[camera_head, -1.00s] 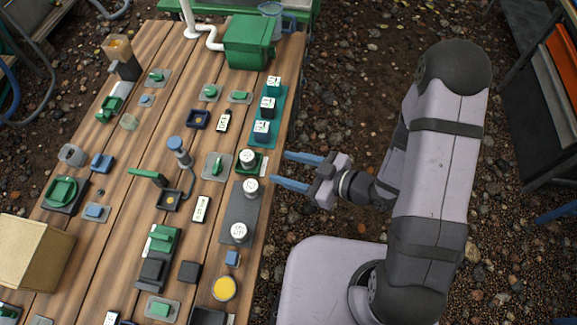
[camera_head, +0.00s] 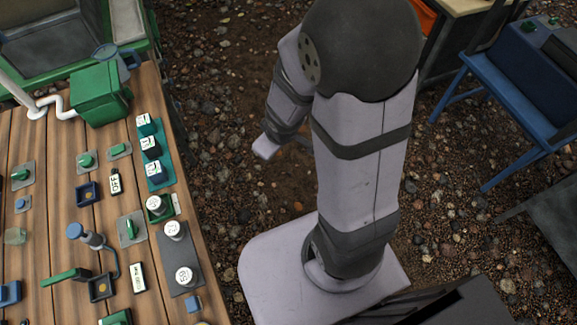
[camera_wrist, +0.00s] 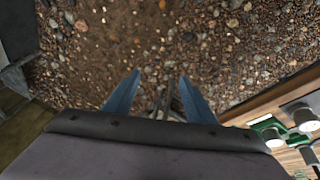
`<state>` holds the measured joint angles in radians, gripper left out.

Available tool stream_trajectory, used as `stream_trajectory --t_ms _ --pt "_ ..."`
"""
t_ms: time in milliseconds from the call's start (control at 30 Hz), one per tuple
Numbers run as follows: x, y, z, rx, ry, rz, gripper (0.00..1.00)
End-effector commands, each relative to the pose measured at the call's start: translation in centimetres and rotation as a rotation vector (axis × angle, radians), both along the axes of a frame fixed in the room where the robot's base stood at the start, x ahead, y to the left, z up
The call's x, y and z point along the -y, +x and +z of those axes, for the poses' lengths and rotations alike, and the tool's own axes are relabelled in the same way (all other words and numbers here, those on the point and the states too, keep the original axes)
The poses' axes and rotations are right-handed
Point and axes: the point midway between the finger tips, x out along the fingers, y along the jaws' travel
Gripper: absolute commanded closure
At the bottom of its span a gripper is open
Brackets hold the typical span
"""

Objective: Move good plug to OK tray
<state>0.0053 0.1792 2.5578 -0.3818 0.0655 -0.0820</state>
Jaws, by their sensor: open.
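I cannot tell which plug is the good one or which tray is the OK tray. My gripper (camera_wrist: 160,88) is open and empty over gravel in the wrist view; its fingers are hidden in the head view. White-topped plugs (camera_wrist: 305,118) show at the wrist view's right edge.
The wooden bench (camera_head: 60,160) also holds a green box (camera_head: 100,93), a blue-headed lamp-like fixture (camera_head: 76,231) and small switches. A blue stand (camera_head: 490,85) is at the upper right. Open gravel lies between bench and arm.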

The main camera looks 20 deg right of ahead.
Motion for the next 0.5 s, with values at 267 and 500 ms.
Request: stream_trajectory --t_ms 267,500 --pt "0.5 -7.2 4.3 -0.228 0.053 -0.349 0.50" --pt "-0.7 -10.2 5.7 -0.325 0.101 -0.440 0.50"
